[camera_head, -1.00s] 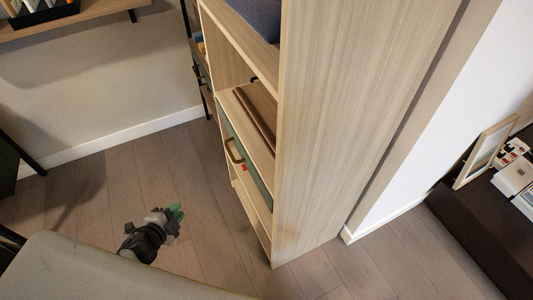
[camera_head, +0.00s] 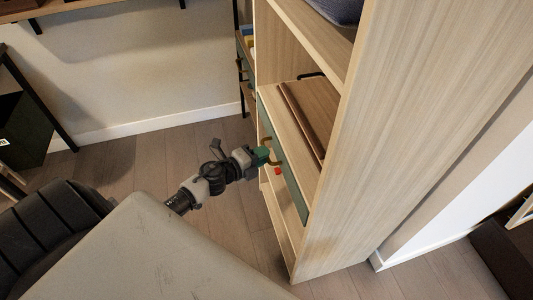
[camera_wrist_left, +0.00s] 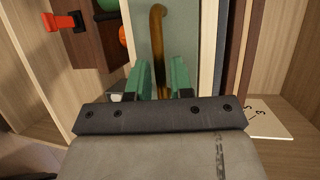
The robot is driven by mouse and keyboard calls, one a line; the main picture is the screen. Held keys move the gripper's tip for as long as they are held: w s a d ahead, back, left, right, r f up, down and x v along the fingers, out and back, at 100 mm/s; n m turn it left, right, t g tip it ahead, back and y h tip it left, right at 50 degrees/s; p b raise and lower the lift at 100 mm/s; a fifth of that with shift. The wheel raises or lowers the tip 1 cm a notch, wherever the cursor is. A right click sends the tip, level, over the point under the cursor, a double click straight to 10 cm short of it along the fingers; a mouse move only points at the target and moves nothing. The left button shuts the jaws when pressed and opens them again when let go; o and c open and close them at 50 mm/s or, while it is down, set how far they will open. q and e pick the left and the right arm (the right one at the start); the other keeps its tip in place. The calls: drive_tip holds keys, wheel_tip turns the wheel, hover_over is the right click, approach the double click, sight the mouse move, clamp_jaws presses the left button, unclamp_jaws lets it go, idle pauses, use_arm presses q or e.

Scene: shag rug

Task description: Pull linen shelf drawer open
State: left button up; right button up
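The linen shelf (camera_head: 405,130) is a tall light-wood unit. Its drawer has a grey-green front (camera_head: 289,178) that looks flush with the shelf, and a curved brass handle (camera_head: 274,152). My left gripper (camera_head: 264,155) is at the handle, its green fingertips hiding part of it. In the left wrist view the handle (camera_wrist_left: 157,45) runs between the two green fingers (camera_wrist_left: 158,80), with a visible gap beside it; the fingers look open around it. The drawer's inside is hidden. My right gripper is in neither view.
Brown flat items (camera_head: 303,118) lie on the board above the drawer. A small red object (camera_head: 277,171) shows just below the drawer front. A narrow dark rack stands behind the shelf. The wood floor (camera_head: 105,170) left of the shelf is clear.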

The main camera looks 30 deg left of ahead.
use_arm(q)
drive_tip(key=shift+x, duration=1)
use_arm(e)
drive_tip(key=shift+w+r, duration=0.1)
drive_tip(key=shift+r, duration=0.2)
use_arm(q)
clamp_jaws()
drive_tip(key=shift+s+f, duration=0.1)
